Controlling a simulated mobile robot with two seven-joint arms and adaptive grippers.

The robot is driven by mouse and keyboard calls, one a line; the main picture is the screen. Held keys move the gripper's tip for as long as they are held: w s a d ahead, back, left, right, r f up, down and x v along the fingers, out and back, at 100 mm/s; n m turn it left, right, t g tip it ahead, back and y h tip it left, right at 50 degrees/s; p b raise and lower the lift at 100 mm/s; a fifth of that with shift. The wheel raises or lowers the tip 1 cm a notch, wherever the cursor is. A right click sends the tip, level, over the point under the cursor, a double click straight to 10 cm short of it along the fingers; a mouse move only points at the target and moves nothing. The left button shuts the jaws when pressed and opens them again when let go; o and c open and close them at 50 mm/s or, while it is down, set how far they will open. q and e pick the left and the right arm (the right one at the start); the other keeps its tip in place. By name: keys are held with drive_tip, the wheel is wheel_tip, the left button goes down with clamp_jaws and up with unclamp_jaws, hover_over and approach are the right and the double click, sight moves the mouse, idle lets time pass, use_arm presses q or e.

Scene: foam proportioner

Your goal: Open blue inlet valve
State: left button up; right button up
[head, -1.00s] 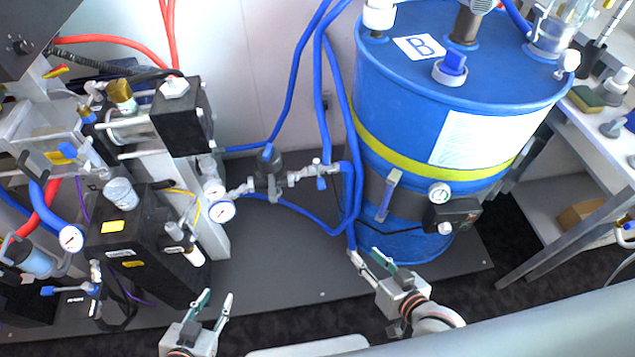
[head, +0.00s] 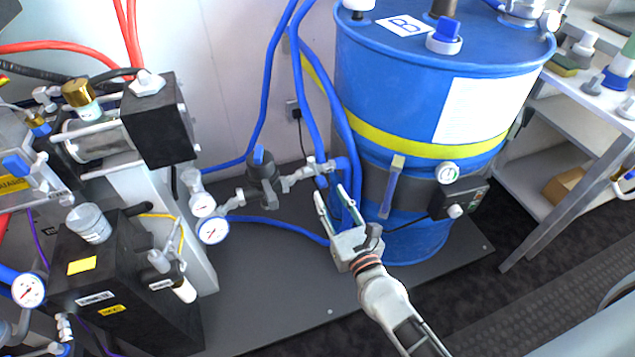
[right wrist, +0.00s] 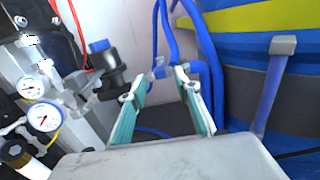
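The small inline inlet valve (head: 321,181) with a blue handle sits on the metal pipe run between the dark blue-capped filter and the blue hoses, left of the blue drum. It also shows in the right wrist view (right wrist: 158,72), beyond and roughly between the fingertips. My right gripper (head: 332,190) is open and empty, its fingers pointing toward the valve. The fingers (right wrist: 156,82) appear short of the valve, and contact cannot be told. The handle is partly hidden by the near finger in the head view. My left gripper is out of view.
The blue drum (head: 430,100) with a yellow band stands just right of the gripper. Blue hoses (head: 303,85) hang behind the valve. The dark filter (head: 263,172) and pressure gauges (head: 212,230) stand left. The dark floor plate (head: 270,290) in front is clear.

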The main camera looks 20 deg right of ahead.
sight(324, 185)
drive_tip(key=w, duration=0.6)
drive_tip(key=shift+w+a, duration=0.1)
drive_tip(key=shift+w, duration=0.3)
clamp_jaws()
